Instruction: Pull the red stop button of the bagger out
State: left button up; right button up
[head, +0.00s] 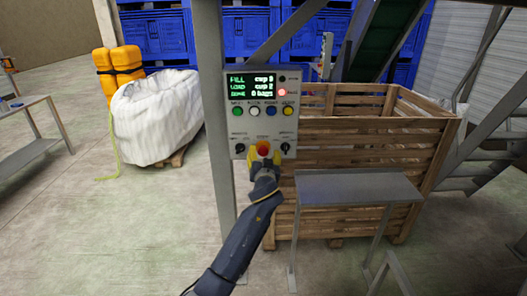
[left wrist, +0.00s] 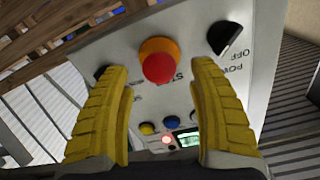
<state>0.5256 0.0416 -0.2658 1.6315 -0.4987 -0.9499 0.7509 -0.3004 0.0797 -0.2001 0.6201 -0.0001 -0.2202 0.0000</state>
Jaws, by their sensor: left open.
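The red stop button (head: 263,148) sits low in the middle of the bagger's grey control panel (head: 240,123). In the left wrist view the red stop button (left wrist: 158,66) has a domed red cap on an orange-yellow collar. My left gripper (head: 263,158) is in front of the panel, just at the button. In the left wrist view its yellow fingers (left wrist: 165,100) are open, one on each side of the button, with gaps between them and the cap. Whether the fingertips touch the panel, I cannot tell. My right gripper is not in view.
A black rotary knob (left wrist: 228,38) sits beside the button, and coloured buttons (head: 263,111) and a lit display (head: 250,85) are above it. A wooden crate (head: 370,137) and a small grey table (head: 358,187) stand to the right. A white bulk bag (head: 155,117) stands left.

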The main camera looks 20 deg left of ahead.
aim_at(264, 152)
pick_arm(q)
jog(key=shift+x, duration=1.45)
grip_shut()
